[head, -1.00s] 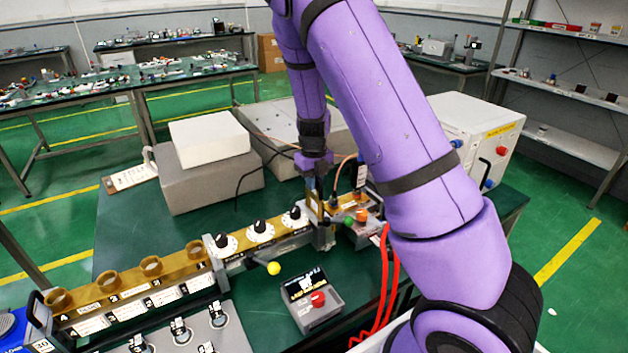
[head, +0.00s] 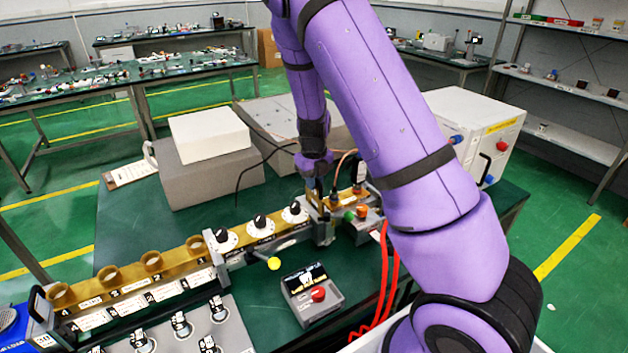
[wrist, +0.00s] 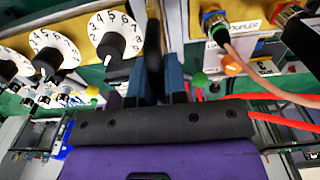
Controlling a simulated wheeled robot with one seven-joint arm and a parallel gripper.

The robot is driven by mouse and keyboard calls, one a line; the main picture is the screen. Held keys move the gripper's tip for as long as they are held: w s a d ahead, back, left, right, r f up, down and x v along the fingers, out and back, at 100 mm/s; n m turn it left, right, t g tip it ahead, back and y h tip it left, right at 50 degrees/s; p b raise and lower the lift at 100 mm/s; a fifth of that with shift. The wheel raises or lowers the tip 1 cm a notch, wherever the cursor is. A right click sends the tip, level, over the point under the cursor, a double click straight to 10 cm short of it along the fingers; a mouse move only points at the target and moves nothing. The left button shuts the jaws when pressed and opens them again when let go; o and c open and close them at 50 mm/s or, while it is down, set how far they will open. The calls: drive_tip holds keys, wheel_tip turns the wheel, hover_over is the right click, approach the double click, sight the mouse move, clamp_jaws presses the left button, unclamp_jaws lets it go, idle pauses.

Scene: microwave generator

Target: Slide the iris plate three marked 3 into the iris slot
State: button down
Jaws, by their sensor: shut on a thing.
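My gripper (head: 318,190) points down over the brass waveguide line, at the grey block (head: 323,228) right of the dials. It is shut on a thin plate, taken to be the iris plate. The plate is mostly hidden by the fingers, and its mark 3 cannot be read. In the wrist view the gripper (wrist: 158,78) shows dark and blue fingers close together, between a white dial and a copper cable. The iris slot appears to be at that block, under the fingertips. How far the plate is in it cannot be told.
White dials (head: 261,226) with black knobs stand left of the gripper. A copper cable (wrist: 265,80) on a brass connector lies close on the right. A yellow ball knob (head: 274,263) and a grey box with a red button (head: 318,295) are in front. Red hoses hang at right.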

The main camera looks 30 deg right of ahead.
sight(314, 196)
drive_tip(key=shift+f, duration=2.6)
idle(0.6)
drive_tip(key=c, duration=1.1)
unclamp_jaws()
